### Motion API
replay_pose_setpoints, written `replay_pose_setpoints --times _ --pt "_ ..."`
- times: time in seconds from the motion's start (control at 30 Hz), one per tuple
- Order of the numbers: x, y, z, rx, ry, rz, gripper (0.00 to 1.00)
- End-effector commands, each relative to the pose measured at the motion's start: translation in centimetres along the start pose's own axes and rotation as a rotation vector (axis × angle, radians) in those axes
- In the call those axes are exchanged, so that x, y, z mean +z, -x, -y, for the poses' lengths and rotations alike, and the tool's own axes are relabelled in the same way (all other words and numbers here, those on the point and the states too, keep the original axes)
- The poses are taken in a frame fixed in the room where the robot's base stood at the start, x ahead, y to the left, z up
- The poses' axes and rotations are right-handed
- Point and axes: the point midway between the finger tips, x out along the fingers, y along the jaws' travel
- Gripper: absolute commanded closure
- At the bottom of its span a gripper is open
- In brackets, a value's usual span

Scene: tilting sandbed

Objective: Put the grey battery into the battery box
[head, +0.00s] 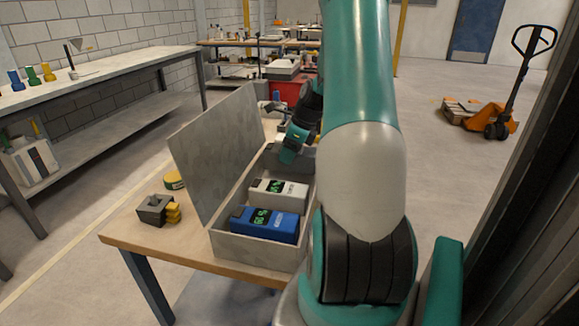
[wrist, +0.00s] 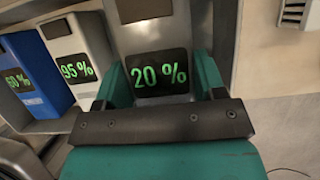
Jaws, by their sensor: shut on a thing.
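The grey battery (wrist: 155,38) shows a green "20 %" display in the wrist view. My gripper (wrist: 158,82) is shut on it, with one teal finger on each side. In the head view my gripper (head: 291,150) is at the far end of the open battery box (head: 232,247), and my arm hides part of that end. The grey battery appears to be in the far space, between the white battery (head: 278,192) and the box's far wall. I cannot tell whether it rests on the bottom. The blue battery (head: 265,224) lies in the near part.
The box's raised lid (head: 215,150) stands along its left side. A grey and yellow block (head: 157,210) and a yellow round item (head: 174,180) lie on the table (head: 130,233) left of the lid. A bench (head: 110,75) stands further left.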

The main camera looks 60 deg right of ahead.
Motion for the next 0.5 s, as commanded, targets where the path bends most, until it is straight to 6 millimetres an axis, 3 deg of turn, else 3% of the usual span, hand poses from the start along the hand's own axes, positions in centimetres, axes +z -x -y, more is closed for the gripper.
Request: replay_pose_setpoints --times 0.17,0.5 --pt "-0.2 -0.7 0.1 -0.003 0.002 0.002 0.97" --pt "-1.7 -4.2 0.1 -0.002 0.002 0.001 0.97"
